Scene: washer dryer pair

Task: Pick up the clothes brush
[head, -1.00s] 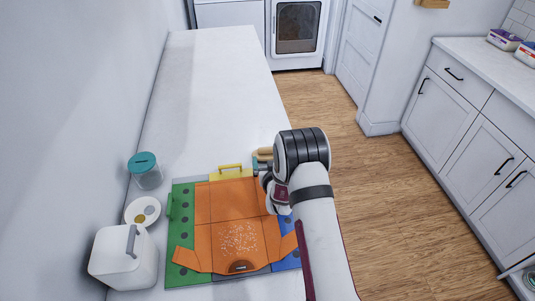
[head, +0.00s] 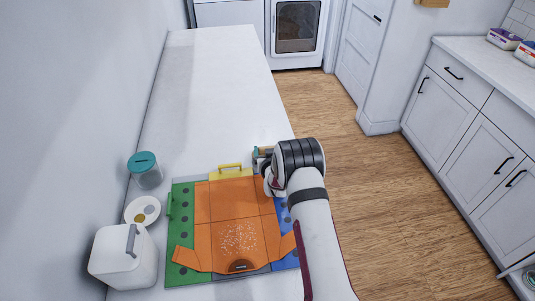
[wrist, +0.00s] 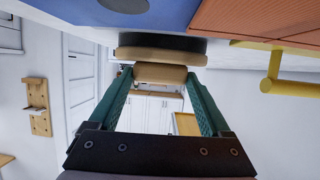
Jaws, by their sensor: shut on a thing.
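The clothes brush (wrist: 162,54) has a tan wooden body, a rounded tan grip and a dark bristle side. In the wrist view my gripper (wrist: 160,76) has its two teal fingers shut on the grip, one on each side. In the head view my gripper (head: 259,153) is at the counter's right side, just beyond the folding board's top right corner. It hides most of the brush there. I cannot tell whether the bristles touch the counter.
An orange, green and blue folding board (head: 215,205) with a yellow handle (head: 230,168) lies close to my gripper. A teal-lidded jar (head: 145,170), a small dish (head: 142,212) and a white container (head: 124,257) stand at the left. The far counter (head: 215,90) is clear.

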